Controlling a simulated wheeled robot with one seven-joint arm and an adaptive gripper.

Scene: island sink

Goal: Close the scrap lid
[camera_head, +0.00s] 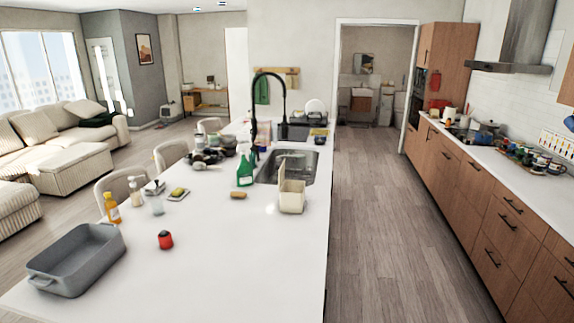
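A small cream-coloured bin (291,203) stands on the white island, at the near right corner of the sink (300,168). The bin's opening faces up; what is inside is too small to tell. My gripper is not in view, so its distance from the lid cannot be told.
A green spray bottle (245,170) and a brown sponge or brush (238,195) are left of the bin. A red timer-like object (165,240) and a grey baking dish (77,260) lie nearer on the island (235,265). The floor aisle (385,230) on the right is clear.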

